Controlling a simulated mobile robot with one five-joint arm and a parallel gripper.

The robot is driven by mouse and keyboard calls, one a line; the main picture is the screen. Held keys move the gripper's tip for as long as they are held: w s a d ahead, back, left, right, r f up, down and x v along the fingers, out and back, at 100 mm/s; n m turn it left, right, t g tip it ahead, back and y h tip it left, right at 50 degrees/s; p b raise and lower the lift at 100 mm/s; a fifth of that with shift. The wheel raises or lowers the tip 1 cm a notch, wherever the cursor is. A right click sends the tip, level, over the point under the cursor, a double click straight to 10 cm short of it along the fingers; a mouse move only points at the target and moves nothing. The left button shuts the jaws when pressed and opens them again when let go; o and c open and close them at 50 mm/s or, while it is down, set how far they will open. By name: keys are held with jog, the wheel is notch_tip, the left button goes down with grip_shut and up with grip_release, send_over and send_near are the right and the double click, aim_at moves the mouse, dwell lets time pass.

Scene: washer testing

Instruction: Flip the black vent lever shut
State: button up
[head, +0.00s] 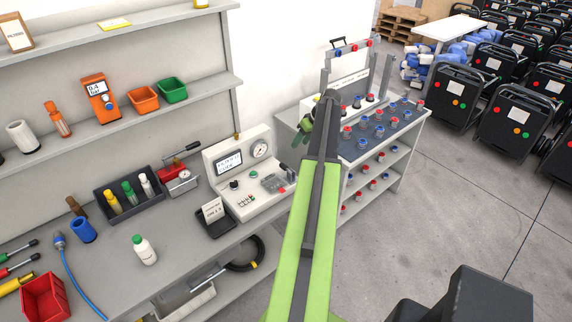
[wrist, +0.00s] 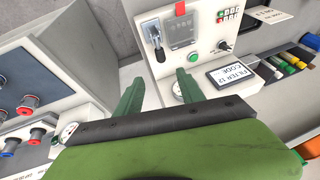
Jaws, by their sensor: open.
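The black vent lever (wrist: 156,38) appears to be the small dark handle on a pale plate at the left part of the test console (wrist: 165,68) in the wrist view. In the head view it seems to be the dark piece (head: 291,174) at the console's right edge. I cannot tell clearly which way it is turned. My gripper (wrist: 159,83) is open and empty, its two green fingers apart, with the lever beyond their tips and not touched. In the head view my gripper (head: 307,129) is partly hidden by my arm, above the gap between console and rack.
A rack (head: 385,140) with red and blue fittings stands right of the console. A tray of bottles (head: 128,197) and a white bottle (head: 144,250) are on the bench. Open floor lies at right.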

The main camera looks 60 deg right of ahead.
aim_at(285, 165)
jog(key=b+x, duration=1.4)
jog(key=x, duration=0.2)
jog(key=shift+s+f, duration=0.15)
jog(key=shift+w+f+b, duration=0.3)
jog(key=shift+f+b, duration=0.05)
jog(key=shift+b, duration=0.05)
jog(key=shift+r, duration=0.1)
jog(key=shift+c, duration=0.5)
grip_shut()
